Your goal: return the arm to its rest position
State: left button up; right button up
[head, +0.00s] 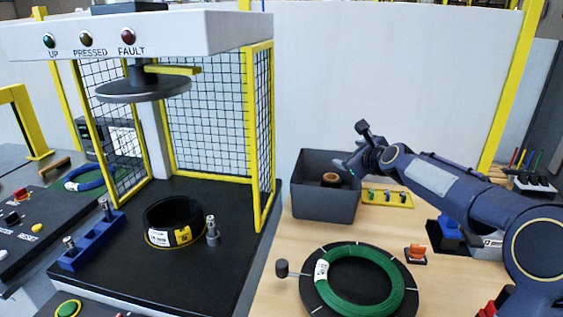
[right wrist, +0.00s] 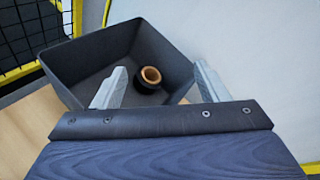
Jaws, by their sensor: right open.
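My right arm (head: 440,180) reaches in from the right in the head view. My right gripper (head: 345,168) is over the right side of the grey bin (head: 322,206). In the right wrist view its two pale fingers (right wrist: 158,88) stand wide apart with nothing between them. A small dark roll with a tan core (head: 331,180) lies inside the bin; it also shows in the right wrist view (right wrist: 149,78), beyond the fingers and apart from them. My left gripper is not in view.
A green coil (head: 362,281) lies on a round black turntable (head: 318,302) on the wooden table. A yellow rack (head: 387,198) and an orange-handled item (head: 415,253) sit near my right arm. A press with yellow mesh guards (head: 262,130) stands left, a black coil (head: 172,218) under it.

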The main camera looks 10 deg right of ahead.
jog(key=s+a+n+g+y+p, duration=0.1)
jog(key=s+a+n, duration=0.2)
jog(key=s+n, duration=0.3)
jog(key=s+a+n+g+y+p, duration=0.1)
jog(key=s+a+n+g+p, duration=0.2)
jog(key=s, duration=0.5)
jog(key=s+a+n, duration=0.4)
jog(key=s+n, duration=0.1)
jog(key=s, duration=0.2)
jog(key=s+a+f+n+g+p, duration=0.1)
jog(key=s+f+n, duration=0.2)
jog(key=s, duration=0.4)
jog(key=s+a+f+n+g+y+p, duration=0.1)
jog(key=s+a+f+n+g, duration=0.1)
jog(key=s+n, duration=0.4)
jog(key=s+a+f+n+g+p, duration=0.1)
jog(key=s+a+f+n, duration=0.1)
jog(key=s, duration=0.5)
jog(key=f+n, duration=0.1)
jog(key=n, duration=0.1)
jog(key=shift+s+a+f+n+g, duration=0.25)
jog(key=shift+s+f+n+g, duration=0.05)
jog(key=shift+s+f, duration=0.1)
jog(key=shift+c, duration=0.5)
